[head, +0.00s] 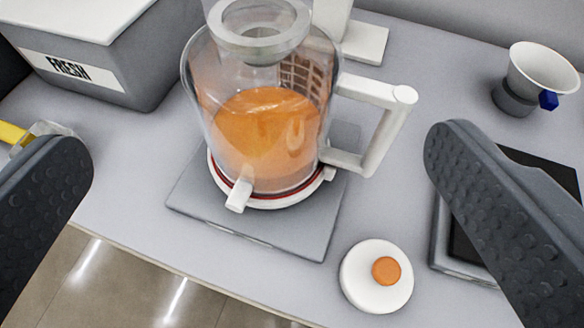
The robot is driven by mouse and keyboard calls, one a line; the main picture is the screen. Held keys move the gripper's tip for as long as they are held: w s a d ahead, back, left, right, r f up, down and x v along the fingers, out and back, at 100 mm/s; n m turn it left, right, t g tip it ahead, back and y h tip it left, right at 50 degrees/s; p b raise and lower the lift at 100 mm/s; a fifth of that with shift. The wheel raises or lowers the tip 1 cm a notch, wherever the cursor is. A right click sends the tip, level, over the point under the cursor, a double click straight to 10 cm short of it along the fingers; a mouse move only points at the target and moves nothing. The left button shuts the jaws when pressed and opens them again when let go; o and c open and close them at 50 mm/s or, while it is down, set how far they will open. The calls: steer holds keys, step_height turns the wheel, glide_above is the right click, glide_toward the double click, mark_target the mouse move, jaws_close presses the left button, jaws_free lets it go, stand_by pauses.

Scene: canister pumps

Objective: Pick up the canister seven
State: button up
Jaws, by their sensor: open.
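A clear canister (265,135) partly filled with orange liquid stands upright near the middle of the head view. It has a grey ring-shaped neck on top, a white handle on its right side and a white spout low at the front. It sits on a flat grey square plate (285,232). I cannot read a number on it. My gripper (260,148) is open, with one dark textured finger at the left edge and the other at the right. The canister shows between the fingers, apart from both. The gripper holds nothing.
A grey bin (100,55) labelled FRESH stands at the back left. A white disc with an orange button (377,276) lies front right. A white cup (541,70) and a dark-topped flat device (455,245) are at right. A yellow item (14,134) is at left. The counter edge runs along the front.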

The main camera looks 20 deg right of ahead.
mark_target(257, 47)
steer(key=x, duration=0.8)
steer(key=shift+w+f, duration=0.1)
steer(key=shift+w, duration=0.05)
steer(key=shift+r+x, duration=0.2)
steer(key=shift+x, duration=0.85)
steer(key=shift+r+x, duration=0.2)
steer(key=shift+x, duration=0.85)
steer(key=shift+w+f, duration=0.1)
steer(key=shift+w, duration=0.4)
steer(key=shift+w+f+b, duration=0.1)
steer(key=shift+f+b, duration=0.05)
steer(key=shift+b, duration=0.15)
steer(key=shift+f, duration=0.1)
steer(key=c, duration=1.1)
